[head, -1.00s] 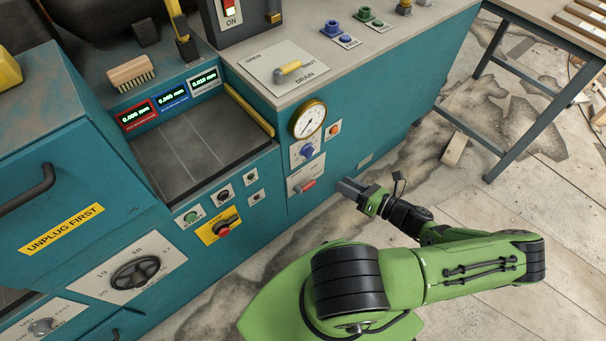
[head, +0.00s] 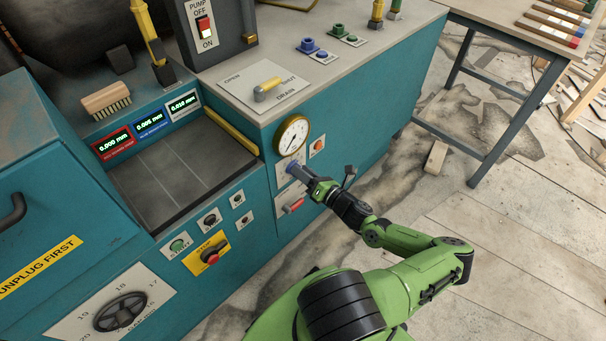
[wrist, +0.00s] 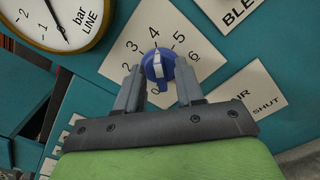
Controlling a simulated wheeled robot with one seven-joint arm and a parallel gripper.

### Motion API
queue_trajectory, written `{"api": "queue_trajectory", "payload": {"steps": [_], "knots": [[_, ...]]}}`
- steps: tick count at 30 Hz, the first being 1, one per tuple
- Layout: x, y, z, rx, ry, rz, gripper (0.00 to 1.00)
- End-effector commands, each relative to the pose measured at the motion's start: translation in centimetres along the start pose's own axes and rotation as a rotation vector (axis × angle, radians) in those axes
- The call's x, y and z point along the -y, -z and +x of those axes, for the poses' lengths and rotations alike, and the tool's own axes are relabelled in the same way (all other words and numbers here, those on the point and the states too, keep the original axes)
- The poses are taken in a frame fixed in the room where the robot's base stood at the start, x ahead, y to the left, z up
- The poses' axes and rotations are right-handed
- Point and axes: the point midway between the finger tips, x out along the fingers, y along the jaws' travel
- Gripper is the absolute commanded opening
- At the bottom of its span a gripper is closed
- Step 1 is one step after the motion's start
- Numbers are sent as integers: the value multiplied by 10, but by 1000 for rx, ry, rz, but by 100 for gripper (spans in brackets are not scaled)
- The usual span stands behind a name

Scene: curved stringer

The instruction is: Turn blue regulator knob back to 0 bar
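The blue regulator knob (wrist: 159,69) is at the centre of a white dial plate (wrist: 140,47) marked with numbers, 4 at the top and 0 below. A pale mark shows on the knob's face, but I cannot tell exactly which number it points to. My gripper (wrist: 158,72) is open, one finger on each side of the knob. A gap shows at the left finger; the right finger is very close, and contact is unclear. In the head view my gripper (head: 293,169) is at the panel below the gauge (head: 292,135), covering most of the knob.
An orange button (head: 318,144) is right of the gauge, and a red-handled valve (head: 293,205) sits just below my gripper. The yellow drain lever (head: 268,88) is on the top surface. The floor to the right is mostly free.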

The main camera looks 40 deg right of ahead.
Motion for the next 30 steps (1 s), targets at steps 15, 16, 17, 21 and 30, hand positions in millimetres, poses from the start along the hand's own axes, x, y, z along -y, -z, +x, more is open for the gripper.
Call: {"api": "queue_trajectory", "payload": {"steps": [15, 16, 17, 21, 30], "knots": [[0, 0, 3, 0, 0, 0, 2], [0, 0, 3, 0, 0, 0, 0], [0, 0, 3, 0, 0, 0, 0], [0, 0, 3, -1, 0, 0, 0], [-1, 0, 3, -2, 0, -62, 0]]}}
